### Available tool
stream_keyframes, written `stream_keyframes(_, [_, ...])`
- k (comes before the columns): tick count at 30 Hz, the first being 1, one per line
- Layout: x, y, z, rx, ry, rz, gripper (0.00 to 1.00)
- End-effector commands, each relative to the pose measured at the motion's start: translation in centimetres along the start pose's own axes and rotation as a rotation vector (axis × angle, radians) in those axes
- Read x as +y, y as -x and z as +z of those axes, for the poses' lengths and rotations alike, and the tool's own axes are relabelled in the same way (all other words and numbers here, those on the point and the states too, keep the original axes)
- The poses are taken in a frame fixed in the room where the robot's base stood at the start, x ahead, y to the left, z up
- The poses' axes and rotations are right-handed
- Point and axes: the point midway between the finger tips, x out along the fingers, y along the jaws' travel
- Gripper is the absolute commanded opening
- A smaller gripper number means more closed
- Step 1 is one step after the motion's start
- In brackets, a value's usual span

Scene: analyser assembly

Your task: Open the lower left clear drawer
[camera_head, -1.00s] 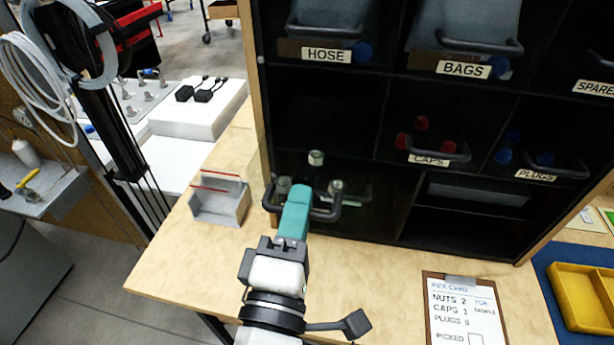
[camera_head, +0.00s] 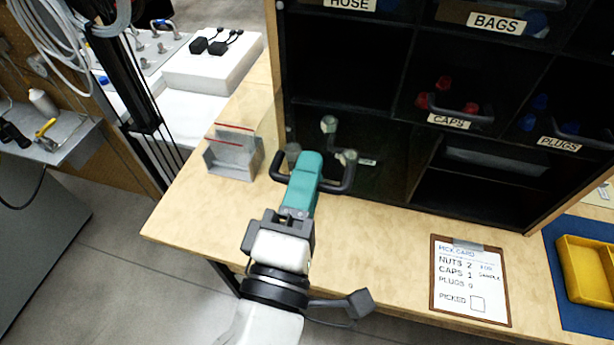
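The lower left clear drawer (camera_head: 378,187) sits in the bottom left bay of the black cabinet. Metal nuts (camera_head: 347,157) show through it. Its dark bar handle (camera_head: 346,180) faces me and stands out in front of the cabinet's front. My gripper (camera_head: 304,178), with teal fingers, is at the middle of this handle and appears shut on it. The fingers hide the handle's middle, and the finger gap itself is not visible. How far the drawer is out is hard to judge.
A small grey tray (camera_head: 233,158) with a clear panel stands just left of the drawer. A pick card (camera_head: 470,282) lies on the wooden bench at right, beside a yellow bin (camera_head: 585,268) on a blue mat. The bench in front of the drawer is clear.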

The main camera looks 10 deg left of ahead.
Motion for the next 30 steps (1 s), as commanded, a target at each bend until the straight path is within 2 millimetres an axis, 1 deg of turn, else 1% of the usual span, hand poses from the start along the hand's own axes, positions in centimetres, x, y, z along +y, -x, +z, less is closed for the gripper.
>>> stream_keyframes(4, [0.0,0.2,0.0,0.0,0.0,0.001,0.33])
stream_keyframes(7, [-0.1,1.0,-0.1,0.002,0.0,-0.001,0.33])
stream_keyframes(11, [-0.2,3.0,0.0,0.002,-0.001,-0.001,0.33])
stream_keyframes(18, [-0.2,7.7,-0.1,0.004,0.0,-0.001,0.33])
stream_keyframes(21, [-0.2,9.1,-0.1,0.003,0.0,-0.001,0.33])
stream_keyframes(25, [-0.1,10.3,0.0,0.002,0.0,-0.001,0.33])
stream_keyframes(30, [0.0,10.8,0.0,0.0,0.0,0.0,0.33])
